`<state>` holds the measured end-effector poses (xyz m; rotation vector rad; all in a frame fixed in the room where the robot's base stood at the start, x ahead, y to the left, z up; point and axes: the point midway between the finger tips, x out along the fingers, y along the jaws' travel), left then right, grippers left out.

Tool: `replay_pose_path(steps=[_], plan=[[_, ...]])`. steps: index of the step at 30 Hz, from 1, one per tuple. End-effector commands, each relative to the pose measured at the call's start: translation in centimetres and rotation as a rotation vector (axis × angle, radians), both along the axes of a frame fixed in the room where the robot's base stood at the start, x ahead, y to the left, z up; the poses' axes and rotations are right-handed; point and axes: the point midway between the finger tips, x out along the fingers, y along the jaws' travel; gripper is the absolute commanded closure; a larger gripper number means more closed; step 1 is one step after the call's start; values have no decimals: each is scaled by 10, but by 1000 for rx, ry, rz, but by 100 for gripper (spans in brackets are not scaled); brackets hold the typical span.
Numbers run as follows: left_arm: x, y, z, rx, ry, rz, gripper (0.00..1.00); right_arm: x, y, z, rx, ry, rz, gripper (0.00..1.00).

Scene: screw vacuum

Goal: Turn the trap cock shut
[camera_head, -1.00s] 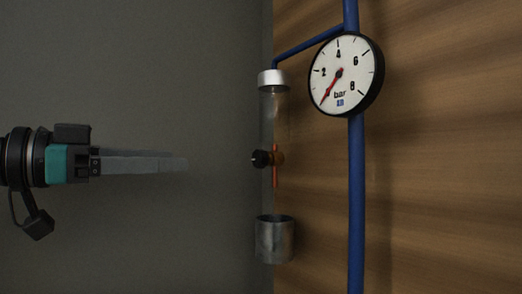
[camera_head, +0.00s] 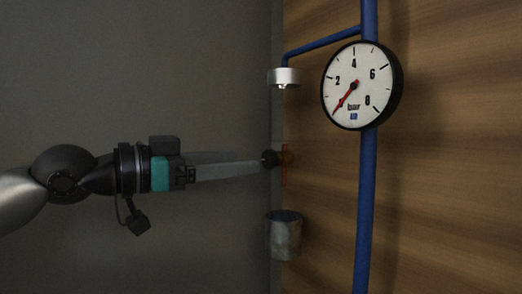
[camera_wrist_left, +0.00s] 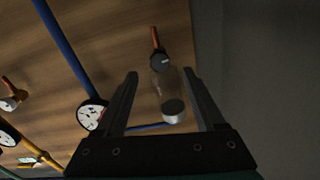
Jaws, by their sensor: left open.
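In the left wrist view the knob (camera_wrist_left: 160,62) carries a short pale mark and shows between the tips of my left gripper (camera_wrist_left: 160,72). The glass trap (camera_wrist_left: 168,92) and its metal cap (camera_wrist_left: 173,111) lie between the fingers in that view. In the head view my left gripper (camera_head: 260,165) is open, its tips close to the knob; contact cannot be told. My right gripper is out of view.
A round bar gauge (camera_head: 362,84) hangs on a vertical blue pipe (camera_head: 365,210) right of the cock. A grey metal cup (camera_head: 284,236) is below it, and a metal cap (camera_head: 284,78) above.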

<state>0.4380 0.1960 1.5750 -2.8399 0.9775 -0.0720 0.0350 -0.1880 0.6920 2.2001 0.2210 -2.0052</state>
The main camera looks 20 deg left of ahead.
Motion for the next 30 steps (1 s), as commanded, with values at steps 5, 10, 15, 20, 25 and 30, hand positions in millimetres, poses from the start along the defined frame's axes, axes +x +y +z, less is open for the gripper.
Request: replay_pose_path(steps=[5,10,15,20,25,30], plan=[[18,-16,2,-1,-1,-4,29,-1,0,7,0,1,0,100],[33,-27,1,-1,-1,-2,29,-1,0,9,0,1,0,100],[42,-33,1,-1,0,-1,29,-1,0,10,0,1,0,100],[44,-35,0,-1,-1,0,29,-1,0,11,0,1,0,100],[44,-35,0,-1,-1,0,29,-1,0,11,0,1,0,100],[44,-35,0,-1,-1,0,45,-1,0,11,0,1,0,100]])
